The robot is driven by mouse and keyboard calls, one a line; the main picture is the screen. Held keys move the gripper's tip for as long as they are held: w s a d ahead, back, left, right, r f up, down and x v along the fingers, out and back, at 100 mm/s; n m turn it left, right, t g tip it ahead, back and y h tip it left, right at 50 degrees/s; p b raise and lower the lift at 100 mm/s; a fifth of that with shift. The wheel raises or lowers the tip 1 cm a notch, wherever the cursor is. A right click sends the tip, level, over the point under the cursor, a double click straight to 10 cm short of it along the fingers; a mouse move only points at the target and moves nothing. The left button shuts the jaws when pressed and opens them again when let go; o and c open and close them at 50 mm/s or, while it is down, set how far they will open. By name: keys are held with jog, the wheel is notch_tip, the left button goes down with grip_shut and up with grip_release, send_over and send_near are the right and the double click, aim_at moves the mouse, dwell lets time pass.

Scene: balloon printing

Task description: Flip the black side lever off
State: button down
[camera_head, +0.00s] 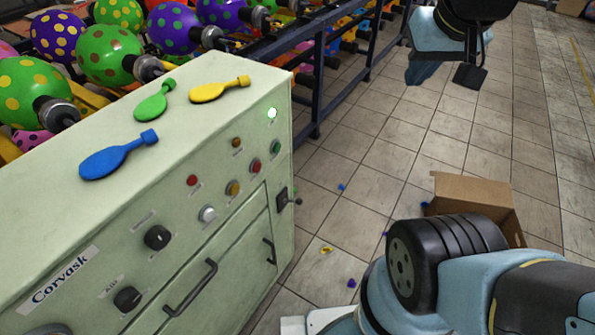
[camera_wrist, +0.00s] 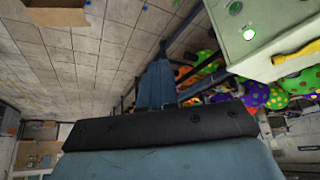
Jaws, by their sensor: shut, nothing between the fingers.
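The black side lever (camera_head: 297,202) sticks out to the right from a dark plate (camera_head: 282,199) at the right edge of the pale green control cabinet (camera_head: 120,215), in the head view. It looks roughly level, but it is small, and I cannot tell its setting. I do not make it out in the wrist view. My gripper (camera_head: 419,74) is at the top right of the head view, well apart from the lever and above the floor. In the wrist view my gripper (camera_wrist: 157,72) shows its blue fingers shut and empty.
Blue, green and yellow flat balloons (camera_head: 117,155) lie on the cabinet top. A lamp (camera_head: 272,113) glows on its front. The balloon rack (camera_head: 335,45) with dark rails stands behind. An open cardboard box (camera_head: 470,195) is on the floor. Tiled floor right of the cabinet is mostly clear.

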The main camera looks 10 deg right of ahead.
jog(key=w+a+f+n+g, duration=0.2)
jog(key=w+a+f, duration=0.1)
jog(key=w+f, duration=0.3)
jog(key=w+a+f+n+g, duration=0.1)
jog(key=w+a+f+g, duration=0.2)
jog(key=w, duration=0.6)
jog(key=w+a+f+n+g+y, duration=0.1)
jog(key=w+a+f, duration=0.2)
jog(key=f, duration=0.6)
jog(key=w+a+f+n+g+y, duration=0.1)
jog(key=w+a+f, duration=0.3)
jog(key=f, duration=0.6)
jog(key=shift+w+f+n+g, duration=0.2)
jog(key=shift+f+n+g, duration=0.1)
jog(key=shift+n+g, duration=0.4)
jog(key=shift+a+f, duration=0.1)
send_over(292, 201)
jog(key=w+d, duration=0.1)
jog(key=d, duration=0.1)
notch_tip(292, 201, down, 19)
jog(key=shift+w, duration=0.15)
jog(key=shift+d, duration=0.1)
